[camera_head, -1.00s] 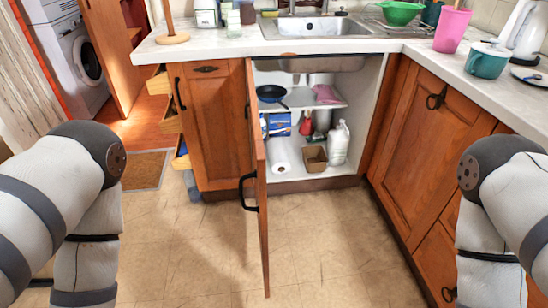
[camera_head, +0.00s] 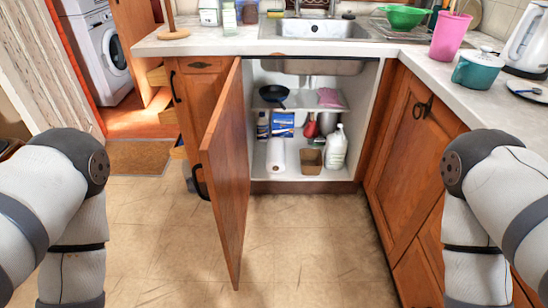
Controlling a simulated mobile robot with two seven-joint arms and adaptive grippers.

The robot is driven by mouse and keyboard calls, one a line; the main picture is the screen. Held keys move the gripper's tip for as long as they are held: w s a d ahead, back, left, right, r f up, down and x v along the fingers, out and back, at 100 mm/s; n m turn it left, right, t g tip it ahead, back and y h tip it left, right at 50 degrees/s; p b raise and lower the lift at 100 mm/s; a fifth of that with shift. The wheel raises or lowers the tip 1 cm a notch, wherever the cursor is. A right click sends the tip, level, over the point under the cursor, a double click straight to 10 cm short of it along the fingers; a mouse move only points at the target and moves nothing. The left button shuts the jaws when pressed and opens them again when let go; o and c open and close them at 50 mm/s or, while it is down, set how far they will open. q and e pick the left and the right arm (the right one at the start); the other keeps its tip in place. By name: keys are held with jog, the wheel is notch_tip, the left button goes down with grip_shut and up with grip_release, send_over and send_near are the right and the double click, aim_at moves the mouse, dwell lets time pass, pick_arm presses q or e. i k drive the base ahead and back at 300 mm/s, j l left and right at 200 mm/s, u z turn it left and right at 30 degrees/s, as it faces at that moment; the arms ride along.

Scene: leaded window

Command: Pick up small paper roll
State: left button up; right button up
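A white paper roll (camera_head: 276,156) stands on the floor of the open cabinet under the sink, at the left of a small brown box (camera_head: 310,159). It appears upright and untouched. My two arms show at the left and right edges of the view, bent downward. Both grippers are out of the picture, well apart from the roll.
The open cabinet door (camera_head: 228,170) stands out into the room, left of the opening. A white jug (camera_head: 336,148), a blue box (camera_head: 283,124), and a dark pan (camera_head: 273,93) are in the cabinet. Right-hand cabinets (camera_head: 408,165) flank the clear tiled floor (camera_head: 310,230).

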aim_at(276, 163)
jog(key=i+u, duration=0.1)
jog(key=u, duration=0.85)
jog(key=i+l+u, duration=0.1)
jog(key=u, duration=0.4)
jog(key=i+l+u, duration=0.1)
jog(key=u, duration=0.35)
jog(key=l+u, duration=0.1)
jog(key=u, duration=0.4)
jog(key=i+l+z, duration=0.15)
jog(key=l, duration=1.05)
jog(key=k+l+u, duration=0.15)
jog(key=l, duration=0.85)
jog(key=l+u, duration=0.2)
jog(key=l, duration=0.5)
jog(key=l+z, duration=0.1)
jog(key=z, duration=0.8)
jog(key=i+l+z, duration=0.1)
jog(key=z, duration=0.8)
